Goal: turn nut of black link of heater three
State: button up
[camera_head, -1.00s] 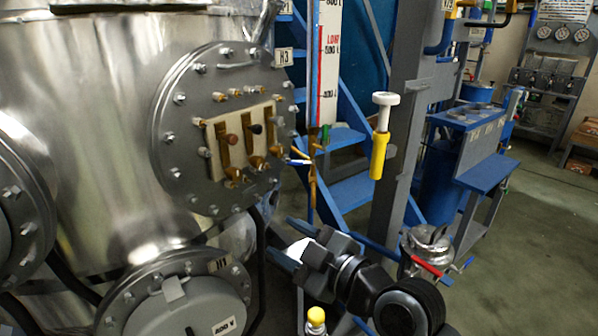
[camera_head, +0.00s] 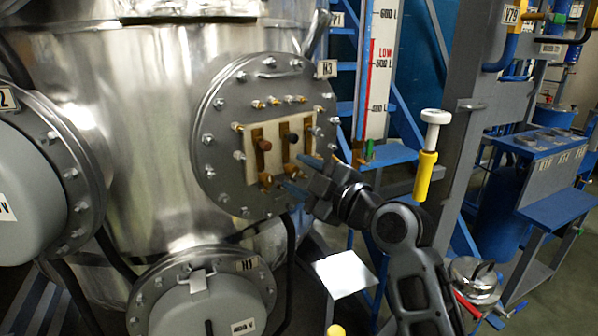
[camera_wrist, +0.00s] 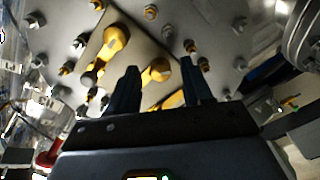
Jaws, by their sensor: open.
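Heater three's round flange (camera_head: 226,182), labelled N3 (camera_head: 327,68), has a pale panel with upright copper links. My gripper (camera_head: 297,172) is at the lower right of the panel, below the black nut, and hides part of the panel. In the wrist view my gripper (camera_wrist: 160,70) is open, with brass link parts (camera_wrist: 158,70) showing between and beyond the fingers. I cannot tell whether they touch.
Studs ring the flange. The N1 cover (camera_head: 212,305) is below and another grey cover (camera_head: 30,195) is at left. A white-and-yellow valve handle (camera_head: 428,150) stands right of my arm, near a grey post. A level scale (camera_head: 380,70) and blue stairs are behind.

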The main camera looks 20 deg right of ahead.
jog(key=shift+w+a, duration=0.15)
jog(key=shift+w, duration=0.4)
grip_shut()
